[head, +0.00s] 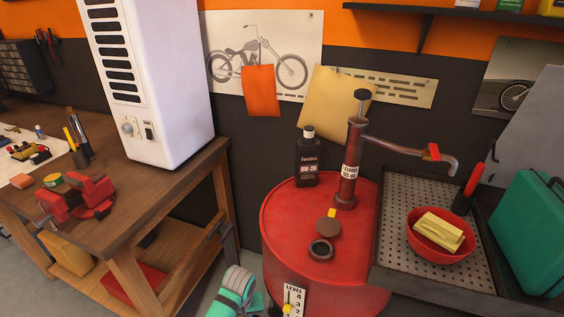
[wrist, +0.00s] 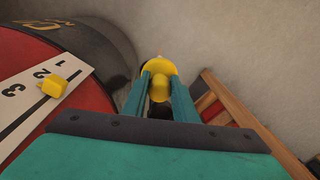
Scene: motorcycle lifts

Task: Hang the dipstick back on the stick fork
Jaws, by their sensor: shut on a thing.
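My gripper (wrist: 158,92) has its two teal fingers shut on a yellow-headed piece, the dipstick (wrist: 158,68); a dark part shows below the yellow between the fingers. The rest of the stick is hidden. In the head view my gripper and wrist (head: 238,292) are at the bottom edge, just left of the red drum (head: 285,215). The drum's white level scale (head: 294,296) with a yellow marker is close by; the scale also shows at left in the wrist view (wrist: 28,98). I cannot make out the stick fork in either view.
A perforated tray (head: 395,255) with a red bowl (head: 440,243) is right. A wooden workbench (head: 150,190) is left.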

